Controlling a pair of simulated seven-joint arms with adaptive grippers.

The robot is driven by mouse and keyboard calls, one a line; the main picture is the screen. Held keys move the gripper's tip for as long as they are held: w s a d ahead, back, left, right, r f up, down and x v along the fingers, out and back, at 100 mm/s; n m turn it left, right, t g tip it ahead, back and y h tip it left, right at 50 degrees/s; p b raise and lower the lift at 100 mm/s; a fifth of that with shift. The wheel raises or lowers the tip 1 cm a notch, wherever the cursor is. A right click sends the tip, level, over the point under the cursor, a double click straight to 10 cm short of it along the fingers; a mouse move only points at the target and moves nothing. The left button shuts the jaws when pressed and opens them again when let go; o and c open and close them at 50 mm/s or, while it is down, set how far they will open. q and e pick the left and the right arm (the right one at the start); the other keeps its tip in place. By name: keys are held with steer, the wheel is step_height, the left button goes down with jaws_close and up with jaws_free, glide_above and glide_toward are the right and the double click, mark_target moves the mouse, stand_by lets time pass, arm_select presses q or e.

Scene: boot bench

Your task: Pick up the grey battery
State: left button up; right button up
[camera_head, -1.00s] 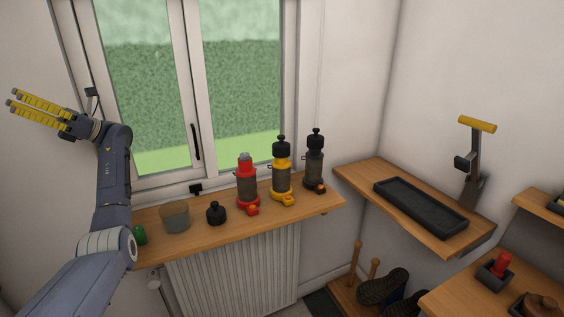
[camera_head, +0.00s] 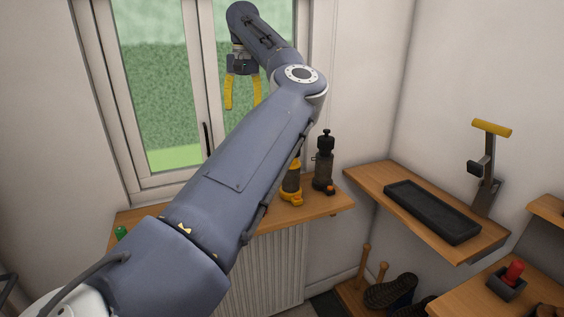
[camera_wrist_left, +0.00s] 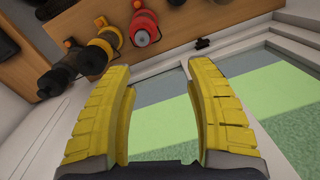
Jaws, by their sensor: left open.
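My left gripper (camera_head: 243,105) is open and empty in front of the window, fingers pointing down. Both yellow fingers frame an empty gap in the left wrist view (camera_wrist_left: 158,70). A grey round end (camera_wrist_left: 142,38), possibly the grey battery, shows at the open top of a red lantern-like holder (camera_wrist_left: 140,18). It lies beyond the fingertips, apart from them. My left arm hides this holder in the head view. My right gripper is not in view.
A yellow holder (camera_head: 291,193) and a dark holder (camera_head: 323,170), both black-capped, stand on the wooden sill (camera_head: 333,204). A green object (camera_head: 121,232) is at its left end. A black tray (camera_head: 432,210) sits on the right shelf (camera_head: 355,177).

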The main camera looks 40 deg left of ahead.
arm_select(q)
steer(key=shift+t, duration=0.3)
steer(key=f, duration=0.3)
steer(key=w+d+f, duration=0.1)
steer(key=f, duration=0.3)
steer(key=w+d+f, duration=0.1)
steer(key=f, duration=0.2)
steer(key=shift+f, duration=3.45)
jaws_close()
